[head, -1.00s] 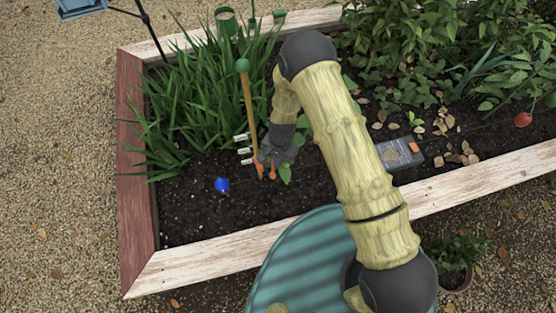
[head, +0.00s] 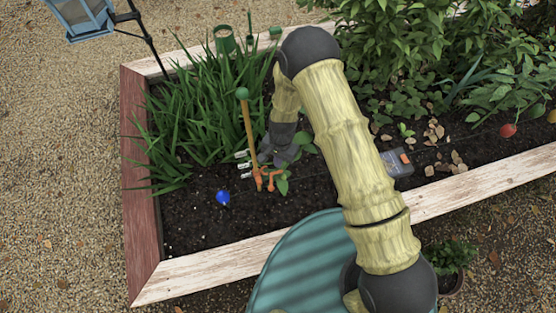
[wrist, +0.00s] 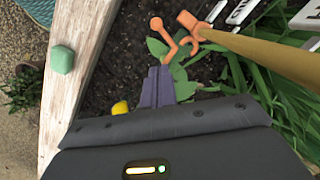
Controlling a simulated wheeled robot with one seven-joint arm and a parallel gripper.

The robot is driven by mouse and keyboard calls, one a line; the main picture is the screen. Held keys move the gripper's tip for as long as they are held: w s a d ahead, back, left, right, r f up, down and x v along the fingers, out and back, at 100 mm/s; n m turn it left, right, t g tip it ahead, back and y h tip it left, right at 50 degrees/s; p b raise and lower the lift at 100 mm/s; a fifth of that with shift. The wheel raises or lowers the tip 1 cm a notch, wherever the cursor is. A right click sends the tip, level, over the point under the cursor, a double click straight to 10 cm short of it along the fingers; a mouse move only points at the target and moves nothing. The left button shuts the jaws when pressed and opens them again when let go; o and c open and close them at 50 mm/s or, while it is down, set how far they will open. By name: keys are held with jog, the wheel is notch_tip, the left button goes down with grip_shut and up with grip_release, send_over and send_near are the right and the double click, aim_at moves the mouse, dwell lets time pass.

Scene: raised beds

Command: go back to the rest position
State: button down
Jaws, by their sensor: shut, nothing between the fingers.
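My gripper (head: 277,158) hangs over the dark soil of the raised bed, at the end of my bent arm. In the wrist view its two grey fingers (wrist: 158,86) are together with nothing between them. An orange clip with hooked arms (head: 266,178) sits low on a wooden stake (head: 248,130) with a green ball on top. The clip also shows in the wrist view (wrist: 190,30), beyond my fingertips. A small green-leaved plant (wrist: 178,62) lies in line with the fingertips; I cannot tell if they touch it.
White-ended labels (head: 243,160) stand left of the stake. A blue ball (head: 223,198) lies on the soil. A grey box (head: 397,163) is to the right. Pale planks (head: 215,268) edge the bed. Tall grassy leaves (head: 190,110) crowd the back left. Bare soil lies in front.

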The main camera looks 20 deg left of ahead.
dwell(0.3)
jog(key=w+d+r+t+p, duration=0.1)
jog(key=w+d+r, duration=0.2)
jog(key=d+r, duration=0.6)
jog(key=w+d+r+t+p, duration=0.15)
jog(key=w+d+r, duration=0.25)
jog(key=r, duration=0.9)
jog(key=s+d+r+p, duration=0.1)
jog(key=s+d+r, duration=0.2)
jog(key=d+r, duration=0.2)
jog(key=s+d+r+n+t+p, duration=0.1)
jog(key=s+d+r, duration=0.2)
jog(key=d+r, duration=0.3)
jog(key=s+d+r+p, duration=0.1)
jog(key=s+d+r, duration=0.2)
jog(key=d+r, duration=0.3)
jog(key=shift+d+r+t, duration=0.15)
jog(key=shift+d+t, duration=0.2)
